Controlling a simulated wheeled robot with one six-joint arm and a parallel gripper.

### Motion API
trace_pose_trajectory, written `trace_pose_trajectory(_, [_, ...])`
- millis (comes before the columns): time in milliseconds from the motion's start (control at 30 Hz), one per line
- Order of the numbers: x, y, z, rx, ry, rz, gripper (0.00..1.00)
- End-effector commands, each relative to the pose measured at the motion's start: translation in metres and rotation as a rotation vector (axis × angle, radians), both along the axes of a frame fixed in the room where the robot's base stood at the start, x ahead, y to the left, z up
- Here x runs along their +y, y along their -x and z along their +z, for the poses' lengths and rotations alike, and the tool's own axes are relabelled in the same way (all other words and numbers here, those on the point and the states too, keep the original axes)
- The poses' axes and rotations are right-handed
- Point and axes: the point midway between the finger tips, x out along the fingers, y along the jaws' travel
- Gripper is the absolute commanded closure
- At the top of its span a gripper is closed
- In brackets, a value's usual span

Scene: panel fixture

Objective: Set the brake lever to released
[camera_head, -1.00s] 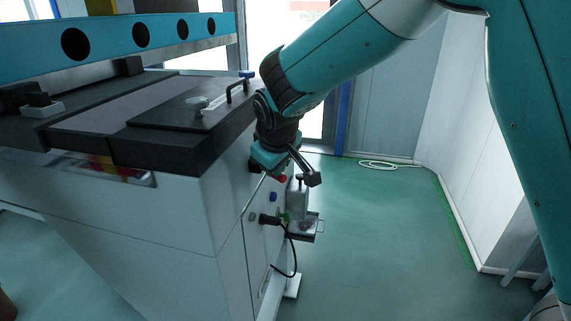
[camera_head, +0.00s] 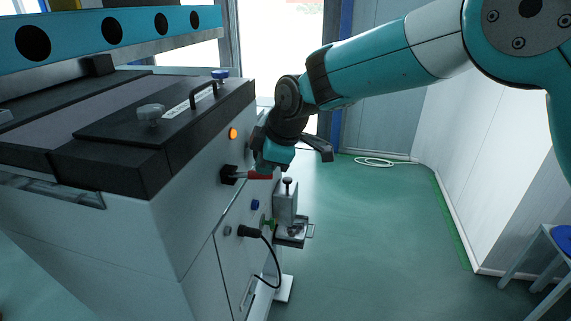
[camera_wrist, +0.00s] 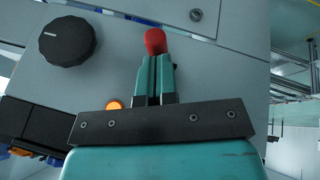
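The brake lever (camera_head: 258,176) has a red handle on a black mount and sticks out to the right from the side panel of the machine. In the wrist view its rounded red end (camera_wrist: 155,41) shows just past my fingertips. My gripper (camera_wrist: 154,58) has its two teal fingers close together, with only a narrow dark gap between them. The red end looks wider than this gap and lies at the tips; whether they touch is unclear. In the head view my gripper (camera_head: 276,156) is just above the red handle, and its fingertips are hidden.
An orange light (camera_head: 233,133) and a black rotary knob (camera_wrist: 67,41) sit on the panel near the lever. Below are a blue button (camera_head: 255,204), a black plug with cable (camera_head: 250,231) and a metal bracket (camera_head: 290,232). Floor to the right is clear up to a stool (camera_head: 548,262).

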Motion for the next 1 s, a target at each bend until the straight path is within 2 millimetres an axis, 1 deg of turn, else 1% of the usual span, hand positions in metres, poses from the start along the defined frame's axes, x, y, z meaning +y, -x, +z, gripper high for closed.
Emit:
trace_pose_trajectory(33, [0.001,-0.002,-0.003,0.003,0.003,0.031,1.00])
trace_pose_trajectory(200, [0.003,-0.008,-0.003,0.004,0.002,0.125,1.00])
trace_pose_trajectory(400, [0.003,-0.013,-0.003,0.004,0.002,0.193,1.00])
trace_pose_trajectory(600, [0.003,-0.016,-0.003,0.006,0.003,0.227,1.00])
trace_pose_trajectory(1000, [0.003,-0.017,-0.003,0.006,0.004,0.238,1.00])
